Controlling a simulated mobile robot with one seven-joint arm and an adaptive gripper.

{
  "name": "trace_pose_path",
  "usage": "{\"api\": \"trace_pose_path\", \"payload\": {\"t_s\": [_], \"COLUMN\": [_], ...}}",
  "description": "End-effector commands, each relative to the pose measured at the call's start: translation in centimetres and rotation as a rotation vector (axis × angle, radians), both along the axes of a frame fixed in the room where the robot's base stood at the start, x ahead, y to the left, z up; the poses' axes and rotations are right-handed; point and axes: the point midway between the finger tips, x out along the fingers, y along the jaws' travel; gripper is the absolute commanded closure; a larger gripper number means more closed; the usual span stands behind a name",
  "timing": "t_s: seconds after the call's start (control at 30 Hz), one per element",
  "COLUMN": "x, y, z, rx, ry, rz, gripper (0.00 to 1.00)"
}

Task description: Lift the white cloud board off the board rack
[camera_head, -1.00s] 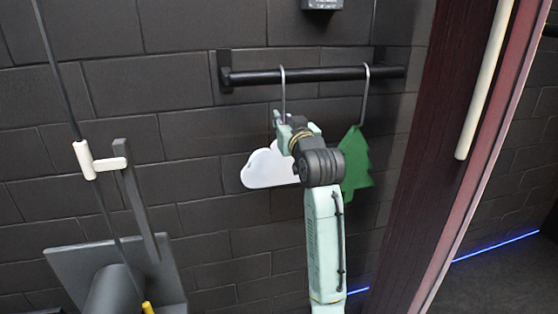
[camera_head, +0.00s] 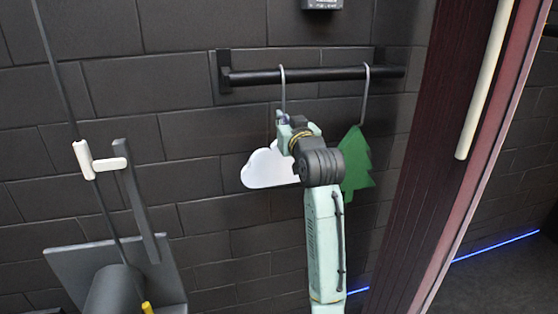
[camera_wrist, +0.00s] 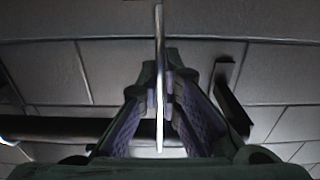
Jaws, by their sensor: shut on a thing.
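The white cloud board (camera_head: 268,170) hangs by a grey hook (camera_head: 282,90) from the black bar of the board rack (camera_head: 325,75) on the wall. My gripper (camera_head: 285,122) is at the lower end of the hook, just above the cloud, and my arm hides the cloud's right part. In the wrist view, my gripper (camera_wrist: 160,110) is shut on a thin pale upright edge, which is part of the cloud board with its hook. The hook's top still rests over the bar.
A green tree board (camera_head: 355,160) hangs from the same bar just right, partly behind my arm. A dark red door frame (camera_head: 430,130) with a pale handle (camera_head: 484,80) stands farther right. The wall left of the cloud is bare.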

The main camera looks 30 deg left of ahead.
Motion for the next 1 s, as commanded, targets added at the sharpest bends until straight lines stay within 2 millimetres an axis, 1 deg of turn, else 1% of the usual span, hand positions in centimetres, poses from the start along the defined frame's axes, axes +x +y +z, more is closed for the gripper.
{"api": "trace_pose_path", "payload": {"t_s": [1.0], "x": [0.0], "y": [0.0], "z": [4.8], "rx": [0.003], "ry": [-0.004], "rz": [0.0], "gripper": [1.0]}}
